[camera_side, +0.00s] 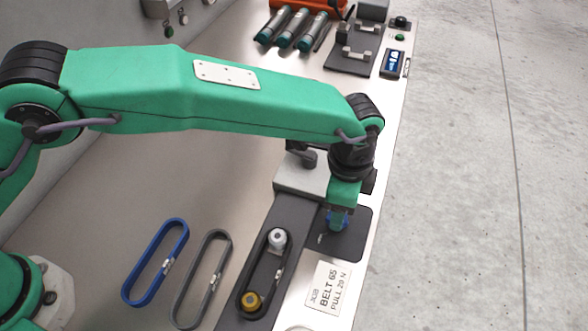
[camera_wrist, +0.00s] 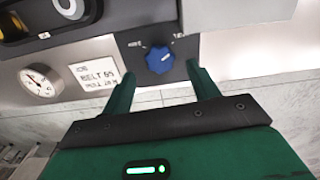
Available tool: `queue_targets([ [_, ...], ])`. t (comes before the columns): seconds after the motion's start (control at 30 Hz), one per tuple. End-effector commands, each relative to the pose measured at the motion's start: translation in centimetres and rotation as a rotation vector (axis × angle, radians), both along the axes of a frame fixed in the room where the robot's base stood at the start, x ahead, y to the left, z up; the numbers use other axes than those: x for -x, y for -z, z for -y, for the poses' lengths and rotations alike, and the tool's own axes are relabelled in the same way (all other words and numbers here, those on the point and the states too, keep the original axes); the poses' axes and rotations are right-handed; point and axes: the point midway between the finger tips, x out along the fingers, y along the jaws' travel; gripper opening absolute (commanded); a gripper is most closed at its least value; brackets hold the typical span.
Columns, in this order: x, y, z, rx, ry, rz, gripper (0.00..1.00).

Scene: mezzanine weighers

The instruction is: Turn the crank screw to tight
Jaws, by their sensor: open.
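A blue knob (camera_wrist: 159,60), which appears to be the crank screw, stands on a dark plate with small white markings that are too blurred to read fully. It carries a pale mark on its face.
A card (camera_side: 328,287) reads JOB, BELT 65, PULL 29 N. A dial gauge (camera_wrist: 40,81) is beside it. A dark belt (camera_side: 287,270) loops around silver and yellow pulleys. Blue (camera_side: 155,262) and grey (camera_side: 203,278) belts lie left. A grey block (camera_side: 303,174) stands behind the knob.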

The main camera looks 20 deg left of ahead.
Motion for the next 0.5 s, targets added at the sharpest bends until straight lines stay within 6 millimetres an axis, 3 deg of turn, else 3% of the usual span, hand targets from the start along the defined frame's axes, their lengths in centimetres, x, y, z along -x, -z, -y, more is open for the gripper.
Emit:
queue_targets([
  [0.23,0.0,-3.0,0.0,0.002,0.001,0.001,0.60],
  [0.5,0.0,-3.9,0.0,0.000,0.001,0.000,0.60],
])
